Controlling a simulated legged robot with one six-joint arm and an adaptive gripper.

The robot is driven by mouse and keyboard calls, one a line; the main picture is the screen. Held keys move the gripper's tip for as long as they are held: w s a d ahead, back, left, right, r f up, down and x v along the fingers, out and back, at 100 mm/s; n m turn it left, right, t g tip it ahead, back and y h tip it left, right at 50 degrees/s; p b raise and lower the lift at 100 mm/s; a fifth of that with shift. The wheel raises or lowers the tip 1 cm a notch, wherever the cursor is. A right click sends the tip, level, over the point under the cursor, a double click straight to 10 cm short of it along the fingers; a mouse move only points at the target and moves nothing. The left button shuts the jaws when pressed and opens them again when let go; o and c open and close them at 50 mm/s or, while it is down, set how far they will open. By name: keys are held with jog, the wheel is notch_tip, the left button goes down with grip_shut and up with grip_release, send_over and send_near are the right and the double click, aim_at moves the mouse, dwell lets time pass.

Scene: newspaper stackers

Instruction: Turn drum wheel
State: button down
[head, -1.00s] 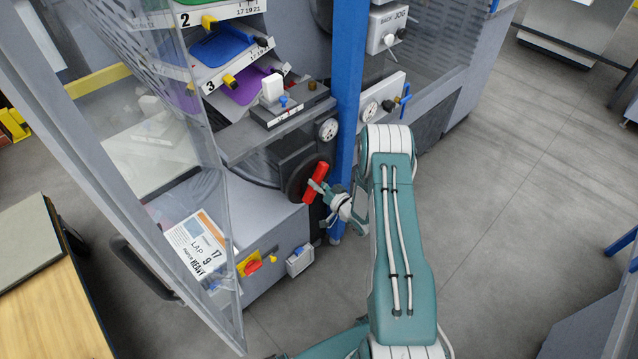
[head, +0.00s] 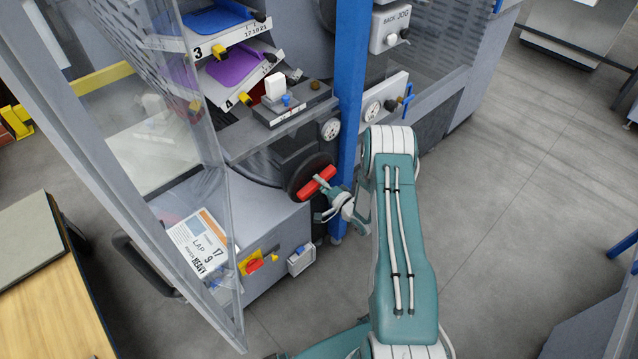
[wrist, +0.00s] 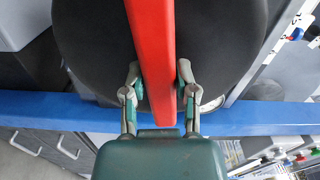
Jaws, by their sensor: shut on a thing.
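The drum wheel (head: 299,182) is a dark round disc low on the machine, left of the blue post. A red bar handle (head: 316,183) lies across its face, tilted up to the right in the head view. My gripper (head: 330,205) is at the wheel's lower right, shut on the red handle. In the wrist view the handle (wrist: 152,60) runs lengthwise between the two fingers of my gripper (wrist: 160,88), with the dark wheel (wrist: 90,45) behind it. Part of the wheel is hidden by the handle.
A blue post (head: 349,95) stands right beside the wheel. A clear door panel (head: 205,190) stands open at left. Numbered trays with a blue (head: 216,16) and a purple sheet (head: 234,66) sit above. Grey floor (head: 490,200) is free at right.

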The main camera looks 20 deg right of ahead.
jog(key=shift+w+d+m, duration=0.1)
jog(key=shift+d+m, duration=0.05)
jog(key=shift+m, duration=0.45)
jog(key=shift+c, duration=2)
grip_release()
jog(key=shift+w+f, duration=0.1)
jog(key=v, duration=1.2)
